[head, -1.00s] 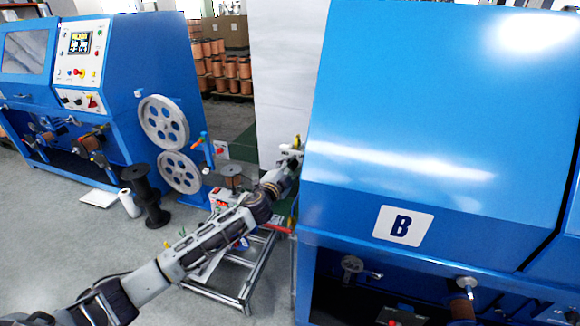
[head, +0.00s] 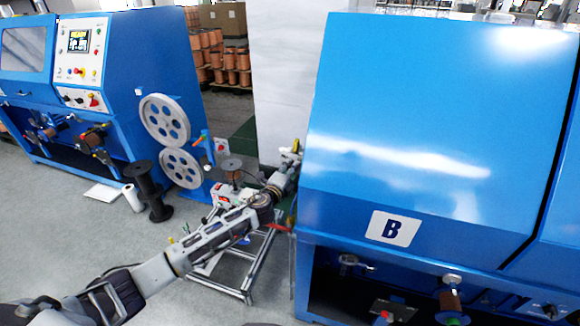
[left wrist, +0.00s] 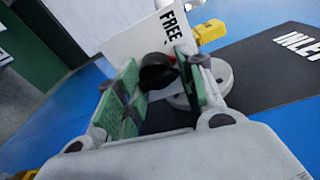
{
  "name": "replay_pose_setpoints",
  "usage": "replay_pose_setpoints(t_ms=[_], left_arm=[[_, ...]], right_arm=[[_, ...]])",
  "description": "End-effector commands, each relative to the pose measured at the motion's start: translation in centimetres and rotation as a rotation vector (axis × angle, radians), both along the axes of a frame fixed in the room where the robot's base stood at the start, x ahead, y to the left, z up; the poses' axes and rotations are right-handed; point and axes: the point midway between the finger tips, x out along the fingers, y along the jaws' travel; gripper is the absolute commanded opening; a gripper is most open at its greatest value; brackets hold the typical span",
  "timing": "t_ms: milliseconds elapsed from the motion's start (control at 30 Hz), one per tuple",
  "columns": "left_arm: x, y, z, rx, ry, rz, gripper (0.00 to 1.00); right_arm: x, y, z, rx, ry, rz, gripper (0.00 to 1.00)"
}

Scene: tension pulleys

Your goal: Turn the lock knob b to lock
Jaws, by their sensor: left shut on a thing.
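My left gripper (head: 291,158) reaches to the left side of the blue machine marked B (head: 400,130); its fingers are small and partly hidden there. In the left wrist view, the green-padded fingers of this gripper (left wrist: 160,80) are shut on a black knob (left wrist: 158,70), with one pad on each side. A white plate with the word FREE (left wrist: 150,40) stands right behind the knob. A round grey base (left wrist: 218,75) shows beside the right finger. The knob is not clearly visible in the head view. My right gripper is not in view.
A yellow part (left wrist: 211,31) and a dark label reading INLE, cut off, (left wrist: 290,45) are near the knob. A metal frame stand (head: 250,265) stands below my left arm. Another blue machine with grey pulleys (head: 165,120) and a black spool (head: 148,190) are at left.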

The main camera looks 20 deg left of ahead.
Motion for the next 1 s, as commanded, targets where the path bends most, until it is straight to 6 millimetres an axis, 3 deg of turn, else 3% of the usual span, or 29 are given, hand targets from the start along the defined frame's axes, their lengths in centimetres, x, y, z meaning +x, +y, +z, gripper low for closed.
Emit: replay_pose_setpoints(t_ms=[33, 733, 1000], left_arm=[[-0.4, -0.2, -0.9, 0.035, 0.017, -0.002, 0.14], [-0.4, -0.1, -1.0, 0.608, -0.003, -0.003, 0.14], [-0.4, 0.0, -1.1, 0.768, -0.009, -0.002, 0.14]], right_arm=[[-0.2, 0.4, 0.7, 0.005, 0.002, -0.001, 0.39], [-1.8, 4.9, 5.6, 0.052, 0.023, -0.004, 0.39], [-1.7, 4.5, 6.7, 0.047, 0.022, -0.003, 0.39]])
